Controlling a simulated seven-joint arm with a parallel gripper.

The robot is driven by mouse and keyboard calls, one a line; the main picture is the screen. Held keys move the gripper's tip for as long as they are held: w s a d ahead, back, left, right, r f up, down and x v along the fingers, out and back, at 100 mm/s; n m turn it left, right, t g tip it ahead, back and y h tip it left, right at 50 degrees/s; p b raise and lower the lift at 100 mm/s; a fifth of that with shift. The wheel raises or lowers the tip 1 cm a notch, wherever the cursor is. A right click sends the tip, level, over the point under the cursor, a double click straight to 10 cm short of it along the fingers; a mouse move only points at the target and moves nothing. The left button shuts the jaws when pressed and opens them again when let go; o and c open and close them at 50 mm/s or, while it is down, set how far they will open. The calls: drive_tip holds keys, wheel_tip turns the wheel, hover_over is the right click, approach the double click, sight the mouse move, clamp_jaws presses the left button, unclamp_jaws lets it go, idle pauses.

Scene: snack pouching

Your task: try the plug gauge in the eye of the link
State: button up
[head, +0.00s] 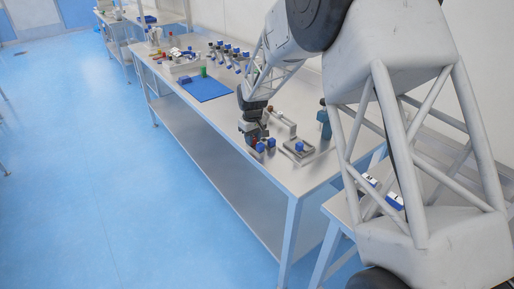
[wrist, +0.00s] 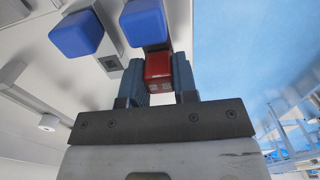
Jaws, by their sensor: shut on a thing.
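My gripper (wrist: 159,62) is shut on a small red block-shaped handle (wrist: 158,70) with pale markings, probably the plug gauge's handle. The rest of that piece is hidden by the handle and fingers. In the head view my gripper (head: 251,134) is low over the near part of the steel bench. Two blue-capped pieces with metal bodies are close by in the wrist view, one at the left (wrist: 77,34) and one just beyond the red handle (wrist: 145,22). I cannot tell which piece is the link, and no eye shows clearly.
A metal fixture with a blue block (head: 299,146) stands right of my gripper on the steel bench (head: 290,178). Farther along are a blue mat (head: 206,88), a green cylinder (head: 204,71), a white tray (head: 184,66) and several blue-capped pieces (head: 237,55). The bench's front edge is close.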

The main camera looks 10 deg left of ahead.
drive_tip(key=shift+r, duration=0.2)
drive_tip(key=shift+r, duration=2.9)
